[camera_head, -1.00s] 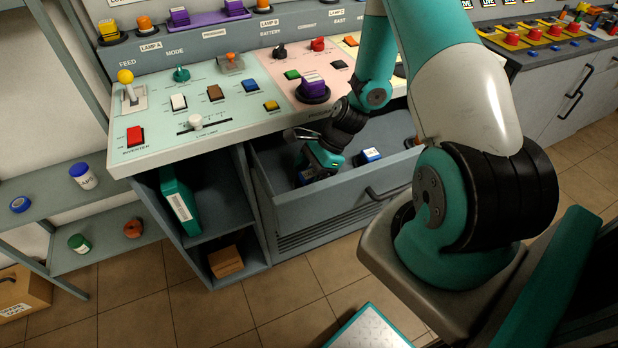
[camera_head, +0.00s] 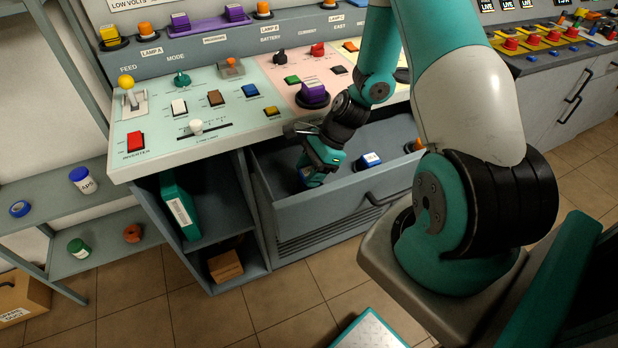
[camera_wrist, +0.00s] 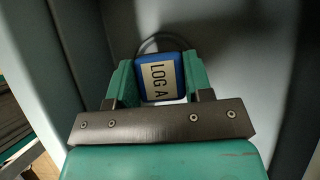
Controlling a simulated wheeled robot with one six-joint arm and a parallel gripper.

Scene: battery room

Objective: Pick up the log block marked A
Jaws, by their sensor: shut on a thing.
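The log block marked A is blue with a pale label reading "LOG A" (camera_wrist: 160,78) in the wrist view. My gripper (camera_wrist: 160,88) is shut on it, with one green finger on each side. In the head view my gripper (camera_head: 310,178) reaches down into the open drawer (camera_head: 335,211) near its left end. Only a bit of blue shows by the fingers there, and the block is mostly hidden. I cannot tell whether the block touches the drawer floor.
A second blue block with a white label (camera_head: 370,161) lies in the drawer to the right of my gripper. The control panel (camera_head: 215,115) stands close above the drawer. The drawer's walls rise around my gripper.

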